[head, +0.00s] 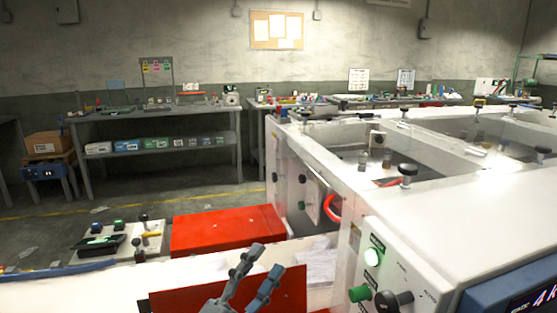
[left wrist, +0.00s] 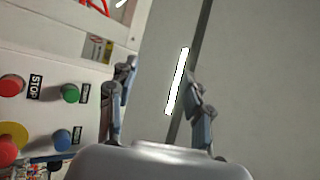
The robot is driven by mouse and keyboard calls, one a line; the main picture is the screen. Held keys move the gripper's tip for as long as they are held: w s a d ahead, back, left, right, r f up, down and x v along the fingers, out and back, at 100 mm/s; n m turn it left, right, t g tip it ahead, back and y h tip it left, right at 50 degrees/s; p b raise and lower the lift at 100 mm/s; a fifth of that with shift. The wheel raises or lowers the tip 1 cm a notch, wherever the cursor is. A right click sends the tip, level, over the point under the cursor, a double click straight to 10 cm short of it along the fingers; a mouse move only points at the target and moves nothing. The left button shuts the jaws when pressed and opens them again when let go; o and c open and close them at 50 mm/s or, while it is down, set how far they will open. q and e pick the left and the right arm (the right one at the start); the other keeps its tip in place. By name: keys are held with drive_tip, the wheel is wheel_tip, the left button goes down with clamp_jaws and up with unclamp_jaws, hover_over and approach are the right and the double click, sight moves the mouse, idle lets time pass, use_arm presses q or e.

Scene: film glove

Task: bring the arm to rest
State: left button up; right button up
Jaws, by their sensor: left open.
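My left gripper (head: 265,262) shows at the bottom middle of the head view, its two grey-blue fingers pointing up and apart. It is open with nothing between the fingers, in front of a red panel (head: 175,300) and left of the white machine. In the left wrist view the open gripper (left wrist: 160,75) has a finger on each side, with a plain grey surface and a bright white strip (left wrist: 176,82) beyond them. Most of my left arm is hidden below the head view's edge. My right gripper is not in view.
The white machine (head: 480,222) fills the right, with a green button (head: 360,293), a black knob (head: 393,302) and a red handle (head: 333,208). A red block (head: 225,229) lies behind the gripper. Red and green buttons (left wrist: 70,93) stand left in the wrist view. Open floor lies beyond.

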use_arm(q)
drive_tip(key=s+a+f+n+g+y, duration=0.3)
drive_tip(key=a+f+n+g+y, duration=0.1)
drive_tip(key=a+f+n+y, duration=1.35)
drive_tip(key=s+f+n+g+h, duration=0.1)
drive_tip(key=s+f+g+h, duration=0.1)
drive_tip(key=s+f+g, duration=0.7)
drive_tip(key=s+f+n+g+h, duration=0.15)
drive_tip(key=s+f, duration=0.45)
drive_tip(key=s, duration=0.6)
wheel_tip(320, 180, down, 24)
drive_tip(key=s+g+p, duration=0.1)
drive_tip(key=g, duration=0.1)
drive_tip(key=s+a+f+g+p, duration=0.1)
drive_tip(key=s+a+f, duration=0.2)
drive_tip(key=s+f, duration=1.3)
drive_tip(key=shift+s+f+m, duration=0.2)
drive_tip(key=shift+s+m, duration=0.2)
drive_tip(key=shift+s, duration=0.3)
